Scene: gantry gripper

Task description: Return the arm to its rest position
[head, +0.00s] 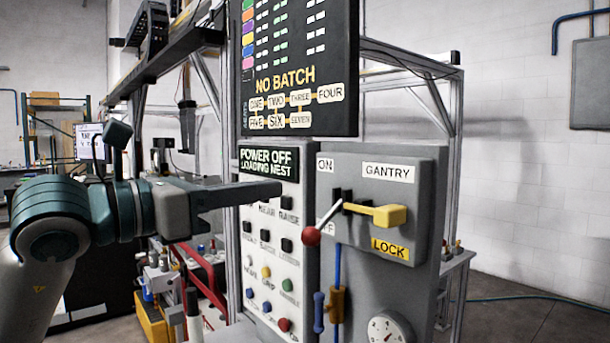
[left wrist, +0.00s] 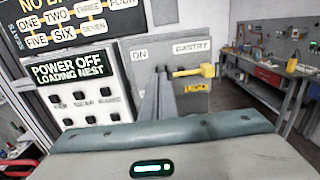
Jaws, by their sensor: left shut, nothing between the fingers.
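My left arm comes in from the left in the head view. My left gripper (head: 280,188) is shut and empty, its fingers pointing right in front of the white button panel. In the left wrist view the shut fingers (left wrist: 163,95) point at the grey gantry box (left wrist: 200,105). The gantry box (head: 430,215) carries a yellow lock handle (head: 382,213) and a lever with a red ball (head: 311,236). The fingertips appear left of the lever; I cannot tell the depth between them. My right gripper is not in view.
A black display board (head: 300,60) reading "NO BATCH" hangs above the button panel (head: 262,290). A metal frame (head: 452,150) stands behind. A workbench (left wrist: 265,92) is at right in the left wrist view. Floor at right has a hose (head: 540,298).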

